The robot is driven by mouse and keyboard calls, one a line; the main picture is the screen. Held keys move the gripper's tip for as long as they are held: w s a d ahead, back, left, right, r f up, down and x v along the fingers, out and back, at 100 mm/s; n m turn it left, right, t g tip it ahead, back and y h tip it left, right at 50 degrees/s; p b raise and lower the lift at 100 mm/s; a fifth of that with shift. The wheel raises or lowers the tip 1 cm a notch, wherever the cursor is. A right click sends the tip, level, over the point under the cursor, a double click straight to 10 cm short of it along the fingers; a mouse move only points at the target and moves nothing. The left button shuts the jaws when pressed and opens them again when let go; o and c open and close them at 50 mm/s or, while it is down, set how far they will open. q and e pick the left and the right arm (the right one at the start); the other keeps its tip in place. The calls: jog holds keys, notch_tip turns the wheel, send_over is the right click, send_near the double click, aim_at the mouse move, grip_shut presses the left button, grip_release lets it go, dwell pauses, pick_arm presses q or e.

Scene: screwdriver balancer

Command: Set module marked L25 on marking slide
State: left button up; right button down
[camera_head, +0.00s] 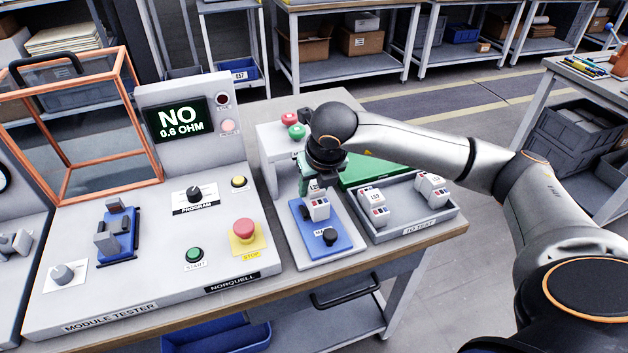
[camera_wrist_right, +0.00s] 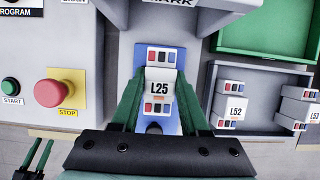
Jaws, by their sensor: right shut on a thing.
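The module marked L25 (camera_wrist_right: 159,89) is white with coloured terminals at both ends. My right gripper (camera_wrist_right: 157,92) is shut on it, one green finger on each side. The module (camera_head: 318,209) also shows in the head view, below my right gripper (camera_head: 318,183). It is over the blue marking slide (camera_head: 329,243), lined up along it; I cannot tell whether it touches the slide. Two dark green-edged prongs, apart and empty, at the wrist view's lower left look like my left gripper (camera_wrist_right: 34,158).
A grey tray (camera_head: 424,229) to the right holds several other modules, including L52 (camera_wrist_right: 233,108). A green tray (camera_wrist_right: 265,30) lies behind it. The module tester (camera_head: 120,285) with its red stop button (camera_head: 244,229) stands to the left.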

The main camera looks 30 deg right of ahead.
pick_arm(q)
jog(key=shift+w+r, duration=0.15)
jog(key=shift+w, duration=0.4)
pick_arm(e)
jog(key=shift+f, duration=0.15)
pick_arm(q)
jog(key=shift+s+f, duration=0.1)
jog(key=shift+f, duration=0.2)
pick_arm(e)
jog(key=shift+w, duration=0.1)
pick_arm(q)
jog(key=shift+s+a+f, duration=0.1)
jog(key=shift+s, duration=0.1)
jog(key=shift+f+b, duration=0.6)
jog(key=shift+b, duration=0.25)
pick_arm(e)
jog(key=shift+f, duration=0.45)
pick_arm(q)
jog(key=shift+w+r, duration=0.1)
jog(key=shift+w, duration=0.1)
pick_arm(e)
jog(key=shift+f, duration=0.15)
pick_arm(q)
jog(key=shift+s+f, duration=0.2)
jog(key=shift+f, duration=0.15)
pick_arm(e)
jog(key=shift+f, duration=0.1)
pick_arm(q)
jog(key=shift+f+b, duration=0.3)
jog(key=shift+b, duration=0.25)
